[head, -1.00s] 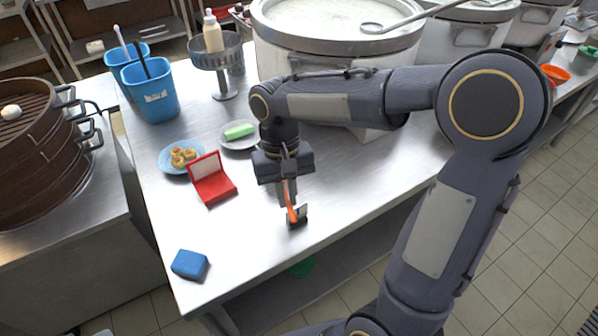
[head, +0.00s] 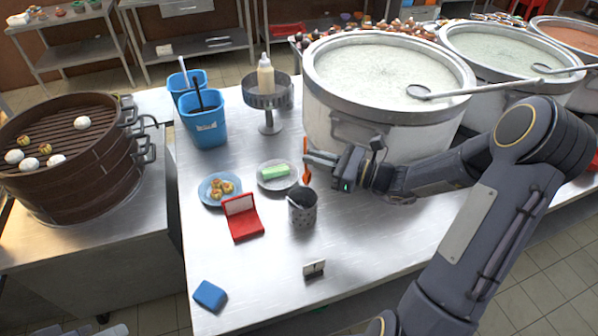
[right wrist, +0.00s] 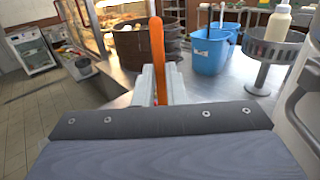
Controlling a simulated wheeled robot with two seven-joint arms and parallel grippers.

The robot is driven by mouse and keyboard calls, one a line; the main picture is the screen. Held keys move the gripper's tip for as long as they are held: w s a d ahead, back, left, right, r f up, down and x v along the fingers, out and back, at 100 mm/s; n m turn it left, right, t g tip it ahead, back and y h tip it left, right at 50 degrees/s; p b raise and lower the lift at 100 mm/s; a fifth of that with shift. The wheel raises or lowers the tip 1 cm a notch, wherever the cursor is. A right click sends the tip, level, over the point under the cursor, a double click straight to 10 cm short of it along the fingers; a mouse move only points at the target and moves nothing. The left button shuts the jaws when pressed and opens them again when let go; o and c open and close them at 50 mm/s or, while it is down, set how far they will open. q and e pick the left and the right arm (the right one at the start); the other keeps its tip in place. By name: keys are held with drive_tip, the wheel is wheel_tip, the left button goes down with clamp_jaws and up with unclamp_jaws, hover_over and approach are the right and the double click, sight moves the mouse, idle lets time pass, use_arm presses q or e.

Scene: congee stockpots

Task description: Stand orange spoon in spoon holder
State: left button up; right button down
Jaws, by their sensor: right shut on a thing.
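The orange spoon (head: 307,176) is held by my right gripper (head: 312,157), which is shut on it. In the head view it hangs upright just above and slightly behind the rim of the spoon holder. The holder is a grey cup with dark spots (head: 303,212), standing upright on the steel table. In the right wrist view the orange spoon (right wrist: 157,45) stands upright between the fingers, its lower part hidden by them. The holder does not show there. I cannot tell whether the spoon is directly over the opening.
A red open case (head: 245,226), a plate of buns (head: 208,198) and a plate with a green block (head: 262,182) lie left of the holder. A large stockpot (head: 350,135) stands behind. A small sign (head: 314,268) and blue sponge (head: 209,296) are in front.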

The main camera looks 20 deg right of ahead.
drive_tip(key=shift+w+d+f+m+t+b, duration=0.15)
drive_tip(key=shift+d+f+t+b, duration=0.1)
drive_tip(key=shift+f+b, duration=0.55)
drive_tip(key=shift+w+d+f+m+t+b, duration=0.15)
drive_tip(key=shift+d+f+b, duration=0.1)
drive_tip(key=shift+f+b, duration=0.55)
drive_tip(key=shift+s+f, duration=0.1)
drive_tip(key=shift+f, duration=0.25)
drive_tip(key=shift+f+b, duration=3.35)
drive_tip(key=shift+f, duration=0.95)
drive_tip(key=c, duration=1.4)
unclamp_jaws()
drive_tip(key=v, duration=0.8)
drive_tip(key=shift+b, duration=0.45)
